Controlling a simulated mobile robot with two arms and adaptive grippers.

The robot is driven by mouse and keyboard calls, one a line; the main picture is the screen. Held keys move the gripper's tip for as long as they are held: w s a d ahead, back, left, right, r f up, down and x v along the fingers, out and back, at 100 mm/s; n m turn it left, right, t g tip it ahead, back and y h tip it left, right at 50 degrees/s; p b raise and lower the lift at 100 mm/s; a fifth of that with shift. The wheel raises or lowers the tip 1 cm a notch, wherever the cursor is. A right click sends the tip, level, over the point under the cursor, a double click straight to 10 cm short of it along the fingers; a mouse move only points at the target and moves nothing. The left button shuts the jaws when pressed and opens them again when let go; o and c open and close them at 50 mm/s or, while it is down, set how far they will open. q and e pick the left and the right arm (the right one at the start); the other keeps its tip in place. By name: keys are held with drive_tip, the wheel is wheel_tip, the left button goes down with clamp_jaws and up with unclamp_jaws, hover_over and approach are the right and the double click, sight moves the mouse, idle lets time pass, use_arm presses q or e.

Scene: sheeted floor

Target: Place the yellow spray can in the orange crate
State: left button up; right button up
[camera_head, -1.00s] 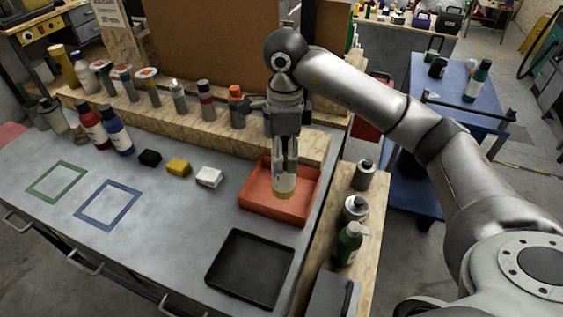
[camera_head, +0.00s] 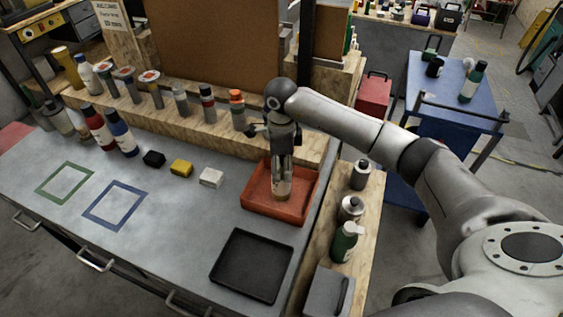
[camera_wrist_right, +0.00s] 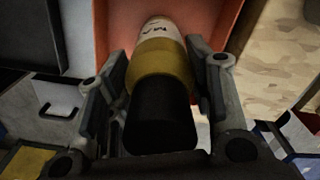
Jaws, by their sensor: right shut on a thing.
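The orange crate (camera_head: 268,211) stands on the grey bench, right of its middle. My right gripper (camera_head: 281,176) points down over it, shut on the yellow spray can (camera_head: 281,191). The can is roughly upright, with its lower end inside the crate walls; I cannot tell whether it touches the crate floor. In the right wrist view, the can (camera_wrist_right: 162,62) lies between the two fingers (camera_wrist_right: 157,58), showing a black end, a yellow band and a pale label. The crate (camera_wrist_right: 207,16) shows around its far end. My left gripper is not in view.
A black tray (camera_head: 252,265) lies in front of the crate. Black, yellow (camera_head: 181,168) and white blocks lie to its left. Several bottles and cans line the wooden ledge behind. Cans and a green bottle (camera_head: 346,242) stand on the wooden strip at right.

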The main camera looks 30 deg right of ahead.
drive_tip(key=o, duration=1.1)
drive_tip(key=shift+f, duration=0.2)
drive_tip(key=shift+c, duration=0.2)
drive_tip(key=o, duration=0.4)
drive_tip(key=shift+o, duration=0.2)
drive_tip(key=shift+r, duration=0.1)
drive_tip(key=shift+r, duration=0.25)
wheel_tip(320, 180, up, 11)
drive_tip(key=b, duration=0.4)
drive_tip(key=shift+r, duration=0.4)
